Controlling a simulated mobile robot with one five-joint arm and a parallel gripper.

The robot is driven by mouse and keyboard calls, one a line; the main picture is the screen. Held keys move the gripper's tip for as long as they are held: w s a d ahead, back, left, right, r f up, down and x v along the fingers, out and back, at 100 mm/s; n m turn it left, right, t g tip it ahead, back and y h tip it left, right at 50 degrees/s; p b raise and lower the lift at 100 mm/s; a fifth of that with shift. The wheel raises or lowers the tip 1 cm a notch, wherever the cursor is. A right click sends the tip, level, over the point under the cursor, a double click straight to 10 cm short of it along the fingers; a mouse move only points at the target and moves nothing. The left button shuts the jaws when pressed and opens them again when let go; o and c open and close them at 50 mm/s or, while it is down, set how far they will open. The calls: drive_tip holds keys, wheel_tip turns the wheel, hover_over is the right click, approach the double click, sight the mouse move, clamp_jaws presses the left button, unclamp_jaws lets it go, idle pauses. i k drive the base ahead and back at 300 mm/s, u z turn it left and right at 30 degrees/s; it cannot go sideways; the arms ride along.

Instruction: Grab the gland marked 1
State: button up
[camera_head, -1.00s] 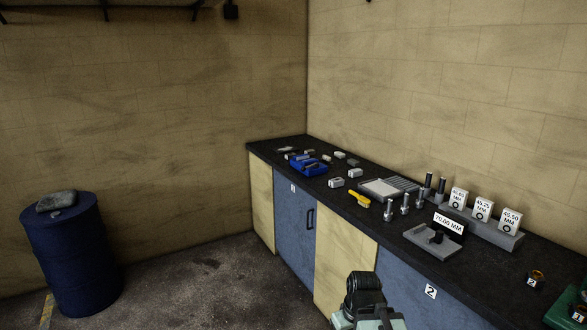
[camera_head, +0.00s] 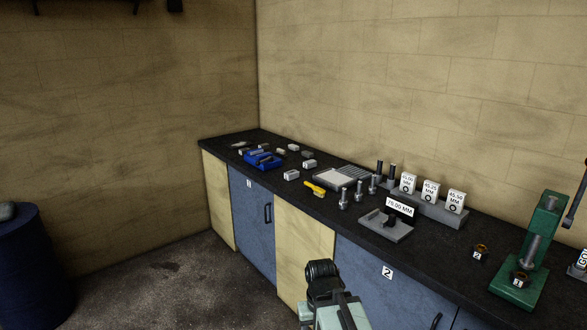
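A small dark ring-shaped part with a brass-coloured top (camera_head: 519,278) sits on the base of a green press on the right of the bench. Its white label is small and looks like a 1, but I cannot read it surely. A similar part labelled 2 (camera_head: 480,252) stands on the black benchtop just left of the press. Part of my own arm shows at the bottom middle, in front of the cabinets and well left of both parts. My gripper's fingers do not show.
The green press (camera_head: 546,235) has a lever at the right edge. Left of it are a grey tray with a 70.00 MM sign (camera_head: 399,207), a block rack (camera_head: 441,212), bolts and a yellow tool (camera_head: 315,188). A blue drum (camera_head: 35,260) stands far left. Floor between is clear.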

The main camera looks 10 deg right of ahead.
sight(520, 279)
drive_tip(key=u, duration=2.2)
drive_tip(key=k, duration=1.5)
drive_tip(key=z, duration=0.95)
